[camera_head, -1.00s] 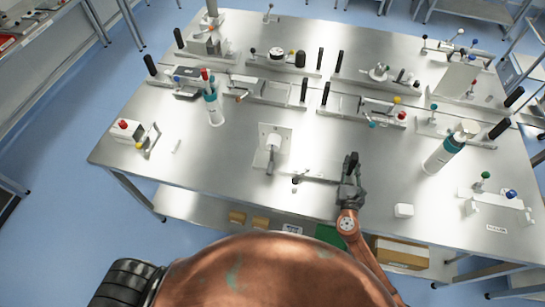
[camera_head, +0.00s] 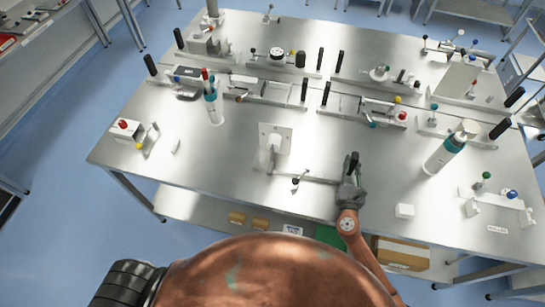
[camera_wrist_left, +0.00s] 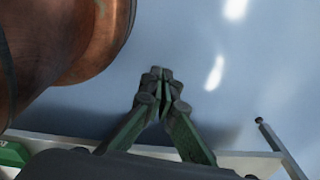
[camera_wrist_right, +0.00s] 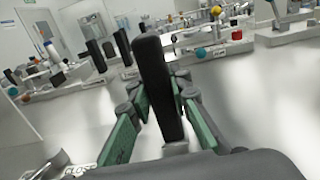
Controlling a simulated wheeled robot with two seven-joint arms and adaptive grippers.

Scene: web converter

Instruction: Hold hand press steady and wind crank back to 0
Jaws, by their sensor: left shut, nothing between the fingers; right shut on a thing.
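A low device stands at the near middle of the steel table: a white plate with a post (camera_head: 274,140), and in front of it a long metal bar (camera_head: 310,179) with a small dark knob at its left. A black upright handle (camera_head: 354,160) rises at the bar's right end. I cannot tell which part is the press and which the crank. My right gripper (camera_head: 351,186) is shut on this handle, which stands between its green fingers in the right wrist view (camera_wrist_right: 158,85). My left gripper (camera_wrist_left: 159,82) is shut and empty above the blue floor, outside the head view.
A white spray-type bottle (camera_head: 213,105) stands at the left and another bottle (camera_head: 447,152) at the right. Several fixtures with black handles line the back. The table's left front is mostly clear.

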